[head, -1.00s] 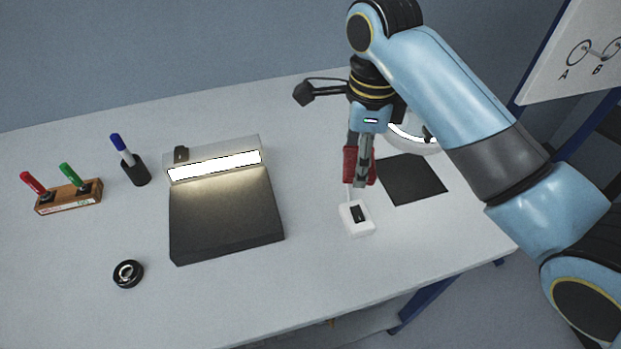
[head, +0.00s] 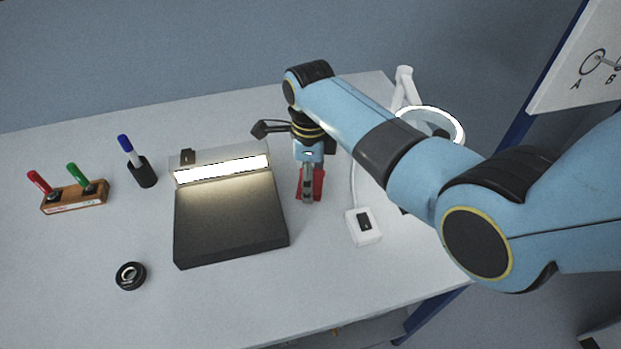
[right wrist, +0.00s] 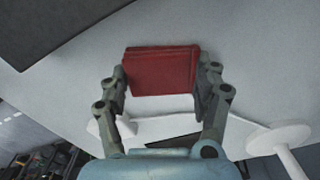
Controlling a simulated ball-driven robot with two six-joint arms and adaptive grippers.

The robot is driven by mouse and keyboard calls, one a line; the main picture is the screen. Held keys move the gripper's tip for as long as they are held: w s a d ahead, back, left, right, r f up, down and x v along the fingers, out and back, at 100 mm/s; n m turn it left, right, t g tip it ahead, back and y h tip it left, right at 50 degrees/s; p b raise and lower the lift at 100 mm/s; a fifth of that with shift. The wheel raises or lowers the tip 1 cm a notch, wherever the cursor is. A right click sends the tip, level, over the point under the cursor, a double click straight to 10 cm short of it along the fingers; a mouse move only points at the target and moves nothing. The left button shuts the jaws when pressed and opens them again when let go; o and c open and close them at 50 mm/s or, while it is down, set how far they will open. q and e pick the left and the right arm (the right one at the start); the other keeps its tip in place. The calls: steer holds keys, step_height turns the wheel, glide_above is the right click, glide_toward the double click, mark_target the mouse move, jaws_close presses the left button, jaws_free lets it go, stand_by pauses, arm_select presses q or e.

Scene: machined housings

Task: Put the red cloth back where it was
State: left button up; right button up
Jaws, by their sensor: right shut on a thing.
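The red cloth (right wrist: 160,70) is a folded red block, held between the two fingers of my right gripper (right wrist: 162,88) in the right wrist view. In the head view, my right gripper (head: 309,196) points down, and the cloth (head: 319,184) shows red on both sides of the fingers. It is just right of the black slab with the lit bar. I cannot tell whether the cloth touches the table. My left gripper is not in view.
The black slab (head: 230,218) with its lit bar stands left of my gripper. A white switch box (head: 364,226) with a cord lies to the right, near a ring lamp (head: 457,122). Pen holders (head: 75,198) and a black ring (head: 130,276) are farther left. Table (head: 325,265) in front is clear.

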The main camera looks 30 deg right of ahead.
steer(key=shift+f, duration=0.2)
steer(key=o, duration=1.1)
steer(key=shift+f, duration=0.15)
step_height(320, 180, up, 12)
steer(key=shift+r+p, duration=0.2)
steer(key=shift+p, duration=0.15)
